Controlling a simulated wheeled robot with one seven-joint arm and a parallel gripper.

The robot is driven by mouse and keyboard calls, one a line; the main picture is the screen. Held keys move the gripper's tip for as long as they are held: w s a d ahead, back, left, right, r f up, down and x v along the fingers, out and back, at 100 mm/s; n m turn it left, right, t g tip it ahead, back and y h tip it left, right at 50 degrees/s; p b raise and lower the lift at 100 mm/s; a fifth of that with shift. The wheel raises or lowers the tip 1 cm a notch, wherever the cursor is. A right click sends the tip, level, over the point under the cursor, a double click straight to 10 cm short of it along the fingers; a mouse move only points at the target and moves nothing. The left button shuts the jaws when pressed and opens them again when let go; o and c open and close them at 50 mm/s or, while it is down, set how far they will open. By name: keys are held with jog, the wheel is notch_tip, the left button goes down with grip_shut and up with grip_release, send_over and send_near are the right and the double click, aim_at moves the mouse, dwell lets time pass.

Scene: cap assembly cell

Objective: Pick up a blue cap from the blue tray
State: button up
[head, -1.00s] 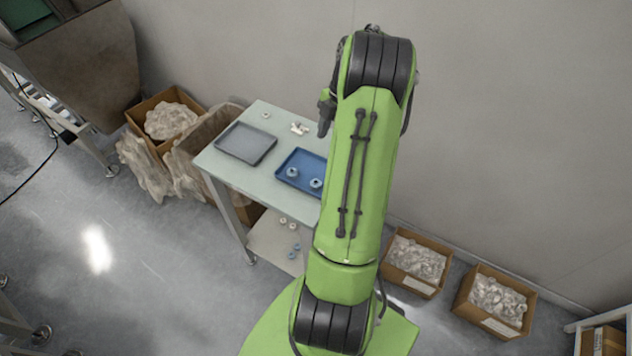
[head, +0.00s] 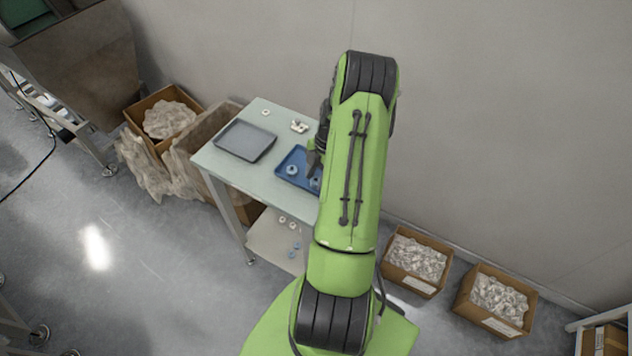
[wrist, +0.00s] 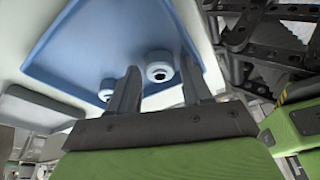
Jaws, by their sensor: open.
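The blue tray (head: 294,157) lies on the pale table, its right part hidden by my arm. One blue cap (head: 292,170) sits in the tray. A second blue cap (head: 315,182) is beside my arm, partly covered. My gripper (head: 314,162) is open and points down over the tray. In the wrist view the blue tray (wrist: 95,40) fills the upper left. One blue cap (wrist: 159,72) appears between my two fingers, and the other blue cap (wrist: 106,87) is left of the left finger. I cannot tell how high the fingers are above the caps.
A grey tray (head: 245,141) lies left of the blue tray. A white ring (head: 265,112) and a small white part (head: 299,126) lie near the table's back edge. A lower shelf (head: 268,238) holds several small parts. Cardboard boxes (head: 417,262) stand on the floor.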

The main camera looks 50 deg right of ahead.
jog(key=c, duration=0.6)
